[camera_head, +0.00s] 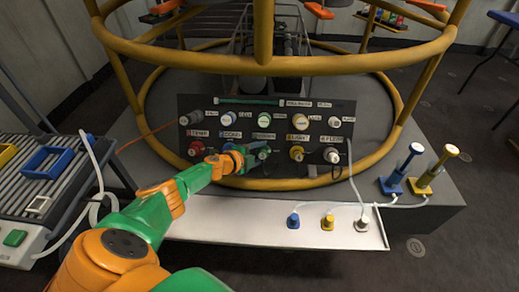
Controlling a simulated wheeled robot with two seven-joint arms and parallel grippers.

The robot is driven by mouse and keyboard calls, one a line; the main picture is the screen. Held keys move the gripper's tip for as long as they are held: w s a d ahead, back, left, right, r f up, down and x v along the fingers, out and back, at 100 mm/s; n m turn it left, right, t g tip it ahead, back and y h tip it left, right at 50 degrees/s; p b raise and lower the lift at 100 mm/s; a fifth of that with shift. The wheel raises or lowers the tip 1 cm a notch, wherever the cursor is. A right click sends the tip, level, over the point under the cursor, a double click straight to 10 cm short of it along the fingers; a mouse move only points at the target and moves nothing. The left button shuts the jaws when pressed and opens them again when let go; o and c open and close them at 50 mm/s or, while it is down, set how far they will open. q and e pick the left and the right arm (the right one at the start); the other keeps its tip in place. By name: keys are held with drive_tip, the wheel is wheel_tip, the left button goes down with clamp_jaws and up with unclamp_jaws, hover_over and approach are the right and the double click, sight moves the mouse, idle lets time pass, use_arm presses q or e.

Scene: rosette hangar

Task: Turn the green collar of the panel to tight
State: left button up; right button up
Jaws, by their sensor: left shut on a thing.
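The dark panel (215,103) stands upright inside the yellow ring frame, with two rows of round fittings and white labels. My left gripper (259,151) reaches in from the left to the lower row, at its middle fitting. It is shut on the green collar (265,153) there, which is mostly hidden by the fingers. The collar's turn position is too small to read. My right gripper is out of view.
Yellow rails (185,62) cross above the panel. A white ledge (255,232) in front holds small plugs (327,222) with cables. Blue (402,168) and yellow (434,170) plungers stand at right.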

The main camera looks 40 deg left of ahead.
sight(260, 151)
use_arm(q)
drive_tip(key=shift+w+r+m+g+p, duration=0.15)
drive_tip(key=shift+m+g+p, duration=0.35)
drive_tip(key=shift+m, duration=0.4)
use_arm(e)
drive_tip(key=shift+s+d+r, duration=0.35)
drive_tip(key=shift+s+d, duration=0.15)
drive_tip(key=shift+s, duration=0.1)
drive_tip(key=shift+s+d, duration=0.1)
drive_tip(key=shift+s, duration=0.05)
use_arm(q)
drive_tip(key=o, duration=1.4)
drive_tip(key=shift+c, duration=0.2)
drive_tip(key=p+v, duration=0.1)
drive_tip(key=p, duration=0.1)
drive_tip(key=p+v, duration=0.2)
drive_tip(key=shift+r, duration=0.3)
drive_tip(key=p+v, duration=0.1)
drive_tip(key=v, duration=0.1)
drive_tip(key=p+v, duration=0.1)
drive_tip(key=shift+s+a, duration=0.15)
drive_tip(key=shift+s, duration=0.3)
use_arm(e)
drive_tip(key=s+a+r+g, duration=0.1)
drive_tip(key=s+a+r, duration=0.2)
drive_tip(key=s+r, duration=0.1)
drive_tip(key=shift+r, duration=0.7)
